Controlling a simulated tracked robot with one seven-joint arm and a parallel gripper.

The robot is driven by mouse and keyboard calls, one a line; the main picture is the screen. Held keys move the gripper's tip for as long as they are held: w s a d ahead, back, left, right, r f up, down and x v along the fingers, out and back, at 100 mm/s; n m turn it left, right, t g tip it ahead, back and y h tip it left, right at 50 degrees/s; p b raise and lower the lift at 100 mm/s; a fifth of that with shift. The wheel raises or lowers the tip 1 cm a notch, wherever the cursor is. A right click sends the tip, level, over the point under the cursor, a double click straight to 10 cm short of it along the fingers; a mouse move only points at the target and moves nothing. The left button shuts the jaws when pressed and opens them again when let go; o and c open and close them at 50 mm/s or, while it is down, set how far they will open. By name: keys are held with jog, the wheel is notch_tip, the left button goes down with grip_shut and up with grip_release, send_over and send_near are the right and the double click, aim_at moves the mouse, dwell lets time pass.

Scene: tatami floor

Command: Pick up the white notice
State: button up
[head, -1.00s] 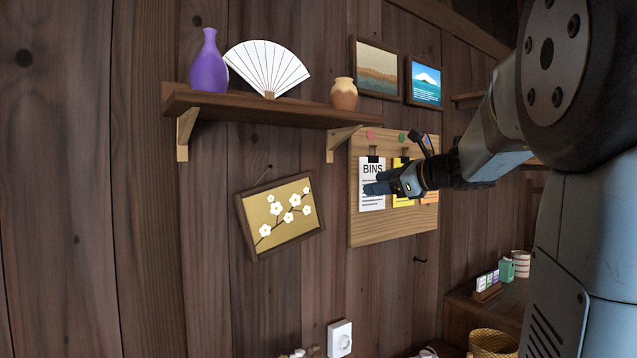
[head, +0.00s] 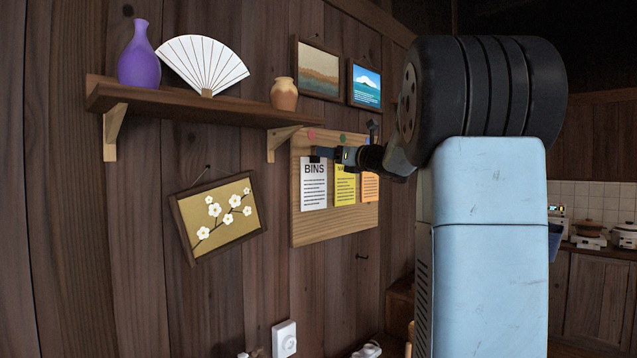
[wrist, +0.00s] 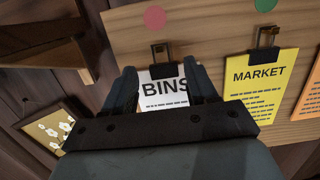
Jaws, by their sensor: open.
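The white notice (head: 313,184), headed BINS, hangs from a dark clip on the wooden board (head: 302,231). In the wrist view the notice (wrist: 163,89) shows between the two fingers, with its lower part hidden by my gripper. My gripper (head: 327,153) is at the top of the notice in the head view. In the wrist view my gripper (wrist: 165,80) is open, one finger on each side of the BINS heading, and the clip (wrist: 161,60) is just beyond the fingertips. I cannot tell whether the fingers touch the paper.
A yellow MARKET notice (wrist: 260,88) and an orange notice (head: 370,187) hang to the right. A wooden shelf (head: 190,108) with a purple vase (head: 139,62), fan and small pot is up left. A tilted blossom picture (head: 218,217) hangs lower left.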

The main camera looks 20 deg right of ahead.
aim_at(313, 148)
jog(key=shift+x, duration=2.8)
jog(key=shift+d+r, duration=0.1)
jog(key=shift+r, duration=0.05)
grip_shut()
